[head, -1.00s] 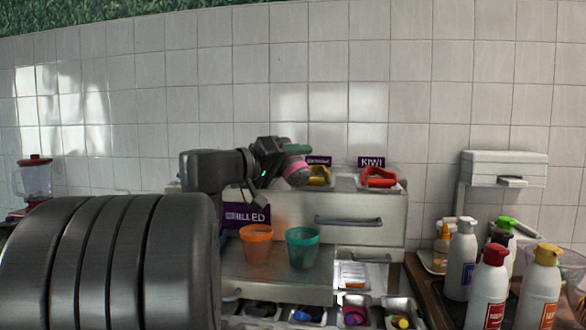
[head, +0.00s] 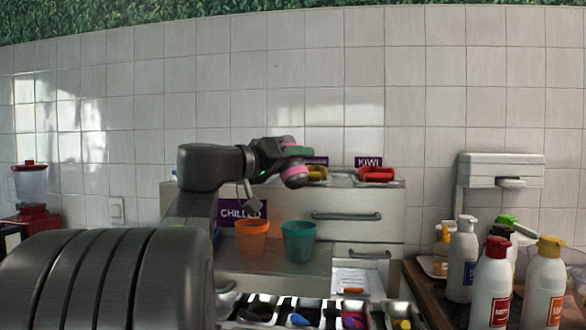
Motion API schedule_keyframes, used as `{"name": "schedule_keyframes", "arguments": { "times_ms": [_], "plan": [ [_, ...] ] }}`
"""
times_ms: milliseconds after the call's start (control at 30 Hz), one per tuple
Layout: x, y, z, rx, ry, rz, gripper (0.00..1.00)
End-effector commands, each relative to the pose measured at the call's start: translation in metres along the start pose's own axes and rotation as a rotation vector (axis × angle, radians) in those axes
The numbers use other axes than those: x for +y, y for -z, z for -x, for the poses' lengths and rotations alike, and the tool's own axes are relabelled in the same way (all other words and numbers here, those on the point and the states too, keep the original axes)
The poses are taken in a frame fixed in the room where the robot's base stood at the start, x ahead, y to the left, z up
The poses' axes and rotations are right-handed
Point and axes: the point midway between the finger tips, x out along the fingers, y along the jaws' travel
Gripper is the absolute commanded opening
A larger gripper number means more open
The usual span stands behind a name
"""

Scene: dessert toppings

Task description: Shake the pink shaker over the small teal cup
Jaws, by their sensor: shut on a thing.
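The pink shaker (head: 291,171) is held tilted by my gripper (head: 285,152), which is shut on it. It has a pink band and a grey end pointing down and to the right. The small teal cup (head: 299,241) stands upright on the grey counter shelf. The shaker is above the teal cup's upper left side in this view, with a clear gap between them. My arm and gripper partly hide the shaker.
An orange cup (head: 252,238) stands just left of the teal cup. Behind are a drawer unit (head: 362,229), a yellow scoop and a red scoop (head: 376,174). Several bottles (head: 491,283) stand at right. Topping bins (head: 300,313) lie below the shelf.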

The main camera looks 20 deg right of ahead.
Motion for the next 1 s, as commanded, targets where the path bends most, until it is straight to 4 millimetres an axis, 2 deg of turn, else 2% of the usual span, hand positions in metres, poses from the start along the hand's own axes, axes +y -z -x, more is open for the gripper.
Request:
{"name": "schedule_keyframes", "arguments": {
  "times_ms": [433,500,1000],
  "plan": [
    [-0.001,-0.013,0.0,0.001,-0.001,-0.139,0.24],
    [0.005,-0.003,0.0,0.001,0.0,-0.138,0.24],
    [0.025,0.027,0.0,0.0,0.0,-0.136,0.24]
  ]
}}
